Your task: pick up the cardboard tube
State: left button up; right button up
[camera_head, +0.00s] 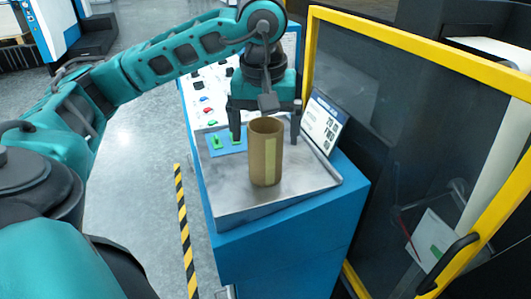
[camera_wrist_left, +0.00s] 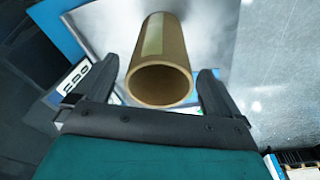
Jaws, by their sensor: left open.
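The cardboard tube (camera_head: 265,155) stands upright on the metal top (camera_head: 225,190) of the blue console. It is brown, hollow and open at the top, with a pale yellowish strip down its side. My left gripper (camera_head: 266,138) is open, pointing down just behind the tube, with one finger to each side of it in the head view. In the left wrist view the tube (camera_wrist_left: 160,65) shows its open end between the two spread fingers (camera_wrist_left: 158,85). I cannot tell whether a finger touches it. My right gripper is not in view.
A control panel with coloured buttons (camera_head: 208,110) lies behind the tube. A tilted screen (camera_head: 322,124) stands to its right. A yellow-framed clear door (camera_head: 310,55) closes off the right side. Open floor (camera_head: 140,150) lies left of the console, with a black-and-yellow stripe (camera_head: 183,225).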

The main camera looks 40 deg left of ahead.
pick_arm(q)
jog(key=shift+w+f, duration=0.1)
jog(key=shift+f, duration=1.9)
jog(key=shift+c, duration=0.5)
jog(key=c, duration=1)
jog(key=shift+o, duration=0.2)
jog(key=shift+r, duration=0.1)
